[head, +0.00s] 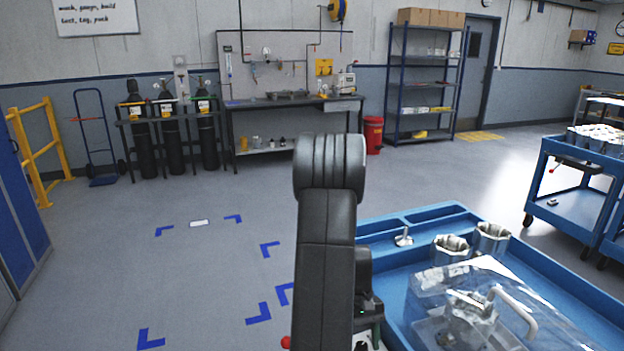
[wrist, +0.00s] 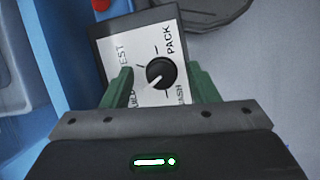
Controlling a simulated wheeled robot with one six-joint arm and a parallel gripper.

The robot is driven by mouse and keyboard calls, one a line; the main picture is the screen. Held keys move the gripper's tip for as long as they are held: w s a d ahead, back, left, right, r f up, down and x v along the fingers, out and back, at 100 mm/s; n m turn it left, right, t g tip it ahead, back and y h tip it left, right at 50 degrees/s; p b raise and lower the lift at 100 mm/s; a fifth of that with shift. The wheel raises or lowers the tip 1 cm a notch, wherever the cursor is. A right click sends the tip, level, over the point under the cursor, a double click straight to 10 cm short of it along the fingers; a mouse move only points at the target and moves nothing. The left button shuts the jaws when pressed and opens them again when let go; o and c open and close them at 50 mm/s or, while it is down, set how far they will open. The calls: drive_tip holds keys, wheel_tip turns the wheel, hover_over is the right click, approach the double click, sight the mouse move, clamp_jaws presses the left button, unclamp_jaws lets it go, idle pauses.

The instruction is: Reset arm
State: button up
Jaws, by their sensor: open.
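My arm rises in the middle of the head view, and its gripper is hidden there behind my own dark links. In the wrist view my gripper (wrist: 162,88) is open, with two green fingers apart. A black rotary knob (wrist: 161,75) on a white dial plate (wrist: 150,50) shows between and just beyond the fingers. The plate carries printed words, of which "PACK" reads clearly. I cannot tell whether the fingers touch the knob.
A blue workbench (head: 385,228) at the right holds metal housings (head: 451,249) and a clear cover (head: 510,290) with a pale handle. A blue cart (head: 575,190) stands farther right. The grey floor at the left is clear, with blue corner marks (head: 258,313).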

drive_tip(key=n, duration=0.1)
drive_tip(key=n+h, duration=0.1)
drive_tip(key=n, duration=0.1)
drive_tip(key=shift+s+a+t, duration=0.1)
drive_tip(key=shift+a+t, duration=0.15)
drive_tip(key=shift+t, duration=0.05)
drive_tip(key=n+h, duration=0.1)
drive_tip(key=n, duration=0.2)
drive_tip(key=shift+t+b, duration=0.3)
drive_tip(key=shift+b, duration=0.1)
drive_tip(key=n, duration=0.2)
drive_tip(key=n+t+h+b, duration=0.1)
drive_tip(key=n, duration=0.1)
drive_tip(key=shift+s+a+n, duration=0.1)
drive_tip(key=shift+s+n, duration=0.05)
drive_tip(key=shift+n, duration=0.15)
drive_tip(key=v, duration=0.7)
drive_tip(key=shift+r+p, duration=0.35)
drive_tip(key=shift+p, duration=0.05)
drive_tip(key=shift+a+t, duration=0.1)
drive_tip(key=shift+t, duration=0.2)
